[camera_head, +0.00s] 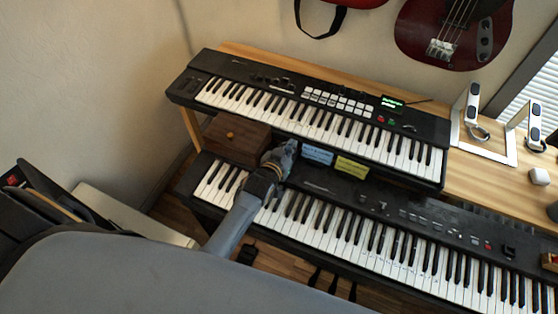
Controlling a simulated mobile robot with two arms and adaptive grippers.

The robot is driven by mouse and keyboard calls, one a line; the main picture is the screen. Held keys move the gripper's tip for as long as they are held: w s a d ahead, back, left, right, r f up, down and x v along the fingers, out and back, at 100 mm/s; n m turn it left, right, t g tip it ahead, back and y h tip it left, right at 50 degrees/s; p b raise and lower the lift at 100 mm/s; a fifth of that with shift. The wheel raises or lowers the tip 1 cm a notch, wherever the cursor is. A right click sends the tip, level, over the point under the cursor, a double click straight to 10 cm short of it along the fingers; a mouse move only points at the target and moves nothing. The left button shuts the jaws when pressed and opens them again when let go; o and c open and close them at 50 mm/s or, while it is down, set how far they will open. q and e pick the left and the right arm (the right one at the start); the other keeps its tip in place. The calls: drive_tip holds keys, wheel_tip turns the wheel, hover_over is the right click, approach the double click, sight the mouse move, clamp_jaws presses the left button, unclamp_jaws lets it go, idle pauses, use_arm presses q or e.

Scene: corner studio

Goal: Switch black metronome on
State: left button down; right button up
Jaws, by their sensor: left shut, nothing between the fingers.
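I cannot make out a black metronome with certainty. My left arm comes in from the lower left, and my left gripper (285,155) is shut and empty. It is over the back edge of the lower keyboard (400,210), between a brown wooden box (238,138) and a small blue-faced item (317,155). A small yellow-faced item (351,167) sits beside the blue one. The gripper hides what lies directly behind it, and I cannot tell whether it touches anything. My right gripper is not in view.
The upper keyboard (330,110) stands on a wooden desk (480,178) just behind the gripper. White stands (490,145) are at the right. A red guitar (440,35) hangs on the wall. A dark case (30,195) is at the far left.

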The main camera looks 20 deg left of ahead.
use_arm(q)
wheel_tip(320, 180, up, 3)
drive_tip(key=shift+f+p, duration=0.15)
drive_tip(key=shift+p, duration=0.5)
drive_tip(key=shift+s+f+b, duration=0.25)
drive_tip(key=shift+s+b, duration=0.05)
drive_tip(key=shift+s, duration=0.3)
drive_tip(key=shift+s+f+b, duration=0.2)
drive_tip(key=shift+s+b, duration=0.1)
drive_tip(key=shift+s, duration=0.3)
drive_tip(key=f+b+v, duration=0.1)
drive_tip(key=v, duration=0.7)
drive_tip(key=shift+s+f, duration=0.25)
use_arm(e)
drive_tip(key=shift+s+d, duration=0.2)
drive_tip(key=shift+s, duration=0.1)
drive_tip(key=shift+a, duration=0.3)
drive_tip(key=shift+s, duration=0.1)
